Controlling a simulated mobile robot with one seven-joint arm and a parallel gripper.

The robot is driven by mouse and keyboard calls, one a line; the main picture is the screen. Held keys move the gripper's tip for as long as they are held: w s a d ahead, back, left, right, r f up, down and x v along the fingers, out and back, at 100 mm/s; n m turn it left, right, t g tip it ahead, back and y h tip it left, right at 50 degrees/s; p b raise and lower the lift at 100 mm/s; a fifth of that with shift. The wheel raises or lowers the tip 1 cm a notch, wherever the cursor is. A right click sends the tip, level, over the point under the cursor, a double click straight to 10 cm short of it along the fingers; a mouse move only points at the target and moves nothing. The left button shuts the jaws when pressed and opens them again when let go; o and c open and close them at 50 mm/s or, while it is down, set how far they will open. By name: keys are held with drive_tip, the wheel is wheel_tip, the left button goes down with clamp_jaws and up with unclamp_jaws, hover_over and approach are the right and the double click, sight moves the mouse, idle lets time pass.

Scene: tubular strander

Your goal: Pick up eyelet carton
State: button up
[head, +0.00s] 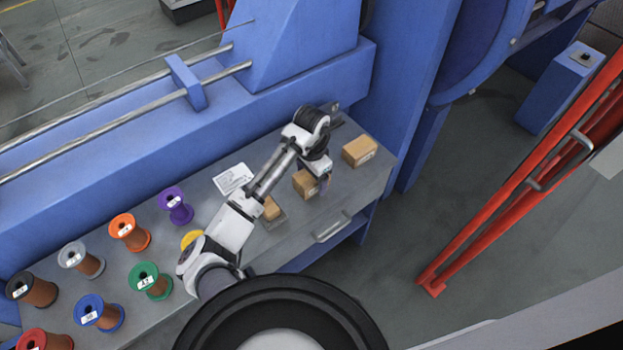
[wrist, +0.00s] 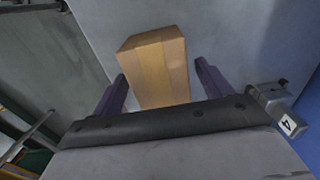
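Three brown cartons are on the grey bench: one at the right (head: 359,151), one in the middle (head: 305,183), and a smaller-looking one at the left (head: 271,208), partly behind my arm. Their labels are too small to read, so I cannot tell which is the eyelet carton. My gripper (head: 322,182) points down beside the middle carton. In the wrist view, a plain taped carton (wrist: 155,68) lies between and ahead of the two dark purple fingers of my gripper (wrist: 161,72). The fingers are apart, with a gap on each side of the carton.
Several coloured wire spools (head: 128,233) stand on the left of the bench (head: 350,196). A white printed sheet (head: 232,179) lies behind my arm. A blue machine frame (head: 200,130) rises along the back. A red rail (head: 520,190) stands at the right, across open floor.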

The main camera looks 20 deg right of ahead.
drive_tip(key=c, duration=1.1)
drive_tip(key=shift+r, duration=0.1)
drive_tip(key=shift+c, duration=0.2)
